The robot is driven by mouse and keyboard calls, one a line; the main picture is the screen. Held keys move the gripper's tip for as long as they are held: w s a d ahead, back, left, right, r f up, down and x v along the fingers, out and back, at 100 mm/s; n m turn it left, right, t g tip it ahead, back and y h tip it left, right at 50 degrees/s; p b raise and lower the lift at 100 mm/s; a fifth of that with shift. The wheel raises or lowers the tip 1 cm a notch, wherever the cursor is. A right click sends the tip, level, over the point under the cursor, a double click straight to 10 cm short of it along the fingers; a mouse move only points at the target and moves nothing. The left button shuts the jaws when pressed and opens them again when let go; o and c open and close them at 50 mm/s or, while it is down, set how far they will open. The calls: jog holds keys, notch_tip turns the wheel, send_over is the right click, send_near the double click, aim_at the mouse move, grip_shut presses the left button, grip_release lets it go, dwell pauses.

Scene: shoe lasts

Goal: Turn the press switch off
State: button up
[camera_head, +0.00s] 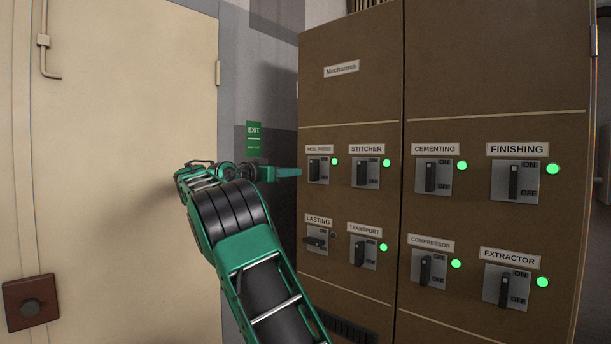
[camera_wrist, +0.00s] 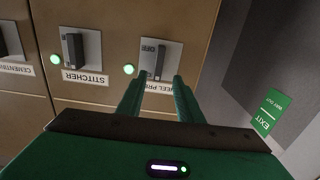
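The press switch (camera_head: 318,170) is a dark lever on a grey plate under a label reading HEEL PRESS. It stands upright, and the green lamp (camera_head: 335,161) beside it is lit. In the upside-down wrist view the press switch (camera_wrist: 160,62) shows just beyond my fingertips, roughly centred between them, its label partly covered by the fingers. My gripper (camera_wrist: 157,77) is open with nothing between its fingers. In the head view my gripper (camera_head: 297,172) reaches from the left to just beside the switch plate; whether it touches is unclear.
The stitcher switch (camera_head: 361,172) is close on the right, with cementing (camera_head: 431,176) and finishing (camera_head: 513,181) beyond. The lasting switch (camera_head: 316,241) below has its lever sideways and its lamp dark. A beige door (camera_head: 120,150) and a green exit sign (camera_head: 254,139) are left.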

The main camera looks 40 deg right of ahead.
aim_at(311, 170)
jog(key=d, duration=0.7)
jog(key=w+d, duration=0.1)
jog(key=d, duration=0.2)
jog(key=shift+d, duration=0.3)
jog(key=shift+a+r, duration=0.1)
grip_shut()
